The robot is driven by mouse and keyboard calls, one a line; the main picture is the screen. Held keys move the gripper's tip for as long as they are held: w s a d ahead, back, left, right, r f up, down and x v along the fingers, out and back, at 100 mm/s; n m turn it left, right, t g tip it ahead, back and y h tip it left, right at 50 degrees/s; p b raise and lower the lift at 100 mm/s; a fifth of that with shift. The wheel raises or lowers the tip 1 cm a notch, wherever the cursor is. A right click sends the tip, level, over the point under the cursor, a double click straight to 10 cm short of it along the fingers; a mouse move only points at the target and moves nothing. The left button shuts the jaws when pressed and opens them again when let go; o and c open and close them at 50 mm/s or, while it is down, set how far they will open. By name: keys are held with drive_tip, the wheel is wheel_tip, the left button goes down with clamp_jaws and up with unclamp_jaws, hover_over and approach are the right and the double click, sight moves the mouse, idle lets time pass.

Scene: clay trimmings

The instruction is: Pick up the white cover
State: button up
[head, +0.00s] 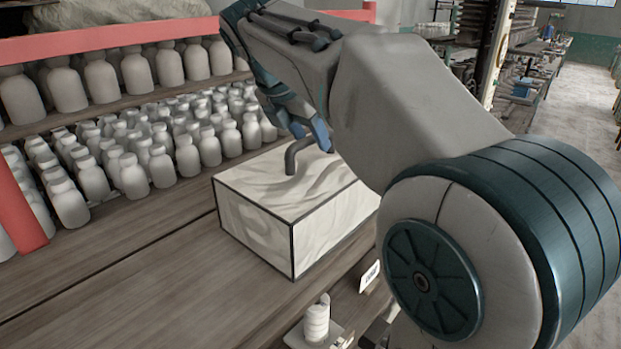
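The white cover (295,215) is a box-shaped piece with pale, marbled faces and dark edges. It sits on the wooden shelf board in the middle of the head view. A grey bent handle (290,160) stands up from its top. My gripper (309,132) points down just above the handle, with its blue fingertips apart. The far end of the handle runs close to the fingertips, and I cannot tell whether they touch. My arm hides the right back part of the cover. Whatever is under the cover is not visible.
Many white bottles (133,176) stand in rows to the left and behind, with more on a red-edged upper shelf (100,42). The wooden board (130,285) is clear at front left. A small white stacked object (317,322) is below the front edge.

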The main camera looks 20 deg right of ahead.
clamp_jaws()
drive_tip(key=shift+r, duration=0.2)
